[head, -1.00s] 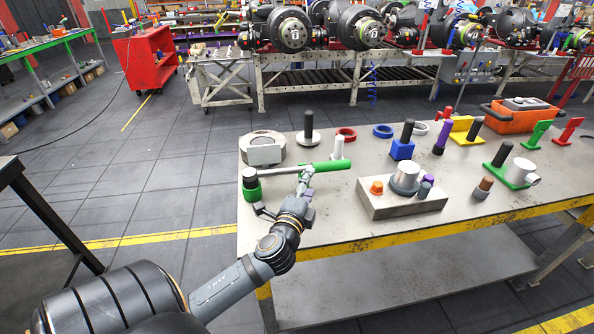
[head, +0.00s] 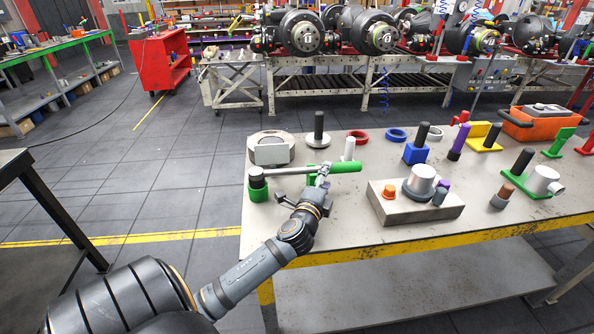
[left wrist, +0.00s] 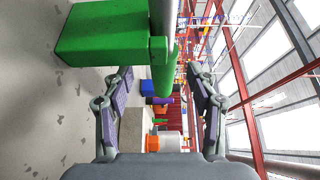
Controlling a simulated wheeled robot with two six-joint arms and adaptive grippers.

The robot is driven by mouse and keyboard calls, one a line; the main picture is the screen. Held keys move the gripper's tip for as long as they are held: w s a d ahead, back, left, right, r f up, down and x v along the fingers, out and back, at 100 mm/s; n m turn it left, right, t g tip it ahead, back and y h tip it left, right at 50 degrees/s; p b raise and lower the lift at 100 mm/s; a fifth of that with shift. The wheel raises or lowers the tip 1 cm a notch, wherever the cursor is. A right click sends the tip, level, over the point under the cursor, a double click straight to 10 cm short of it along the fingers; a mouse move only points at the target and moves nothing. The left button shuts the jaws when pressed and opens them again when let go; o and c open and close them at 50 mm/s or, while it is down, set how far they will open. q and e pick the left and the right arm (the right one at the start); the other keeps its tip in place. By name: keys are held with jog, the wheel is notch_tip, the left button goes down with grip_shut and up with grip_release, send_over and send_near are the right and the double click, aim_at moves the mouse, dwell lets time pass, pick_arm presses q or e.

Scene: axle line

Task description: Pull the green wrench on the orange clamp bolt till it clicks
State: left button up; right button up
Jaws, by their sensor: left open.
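The wrench has a grey shaft and a green handle (head: 344,168). It lies level at the table's left, its left end at a black cylinder on a round green base (head: 258,192). My left gripper (head: 322,178) is at the near end of the handle, where it meets the shaft. In the left wrist view the gripper (left wrist: 160,72) is open, and the green handle (left wrist: 163,78) runs between its fingers; contact cannot be told. The orange clamp bolt (head: 388,192) stands on a grey metal block (head: 430,212) to the right, with no wrench on it. My right gripper is out of view.
A green block (left wrist: 105,38) sits beside the wrench. A white peg (head: 348,148) and a black-handled disc (head: 318,138) stand behind it, a grey nut-shaped part (head: 270,150) to the left. Several tools crowd the right. The table's front left (head: 355,235) is clear.

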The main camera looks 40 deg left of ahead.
pick_arm(q)
jog(key=x, duration=0.2)
jog(key=p+x, duration=0.1)
jog(key=x, duration=0.1)
jog(key=shift+w+d+r, duration=0.1)
jog(key=shift+r, duration=0.15)
jog(key=shift+w+f, duration=0.15)
jog(key=shift+w, duration=0.15)
jog(key=shift+s, duration=0.15)
jog(key=shift+c, duration=0.8)
grip_shut()
